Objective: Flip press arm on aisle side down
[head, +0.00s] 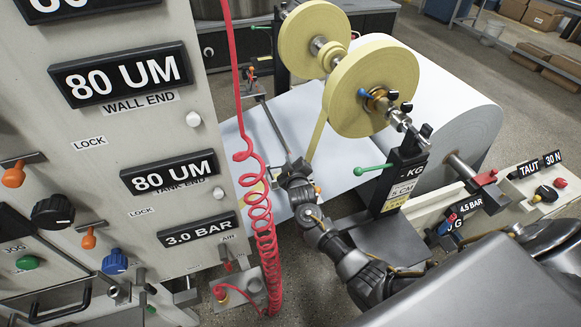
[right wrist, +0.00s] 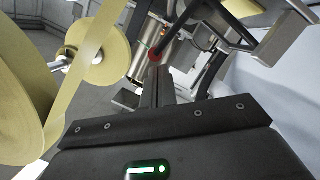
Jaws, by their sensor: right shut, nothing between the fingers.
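My right arm reaches in from the lower right in the head view. Its gripper (head: 293,168) is over the pale web (head: 230,135), at the near end of a slim grey bar (head: 270,122). This bar may be a press arm, but I cannot tell for sure. The right wrist view shows the gripper's fingers (right wrist: 156,85) shut and empty, close to a dark bar with a red ring (right wrist: 155,56). Whether they touch it is unclear. My left gripper is out of view.
Yellow tape rolls (head: 372,85) sit on a shaft above a big white roll (head: 450,110). A coiled red hose (head: 262,215) hangs left of my right gripper, beside the control panel (head: 95,120). A low rail with labels (head: 500,205) lies at right.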

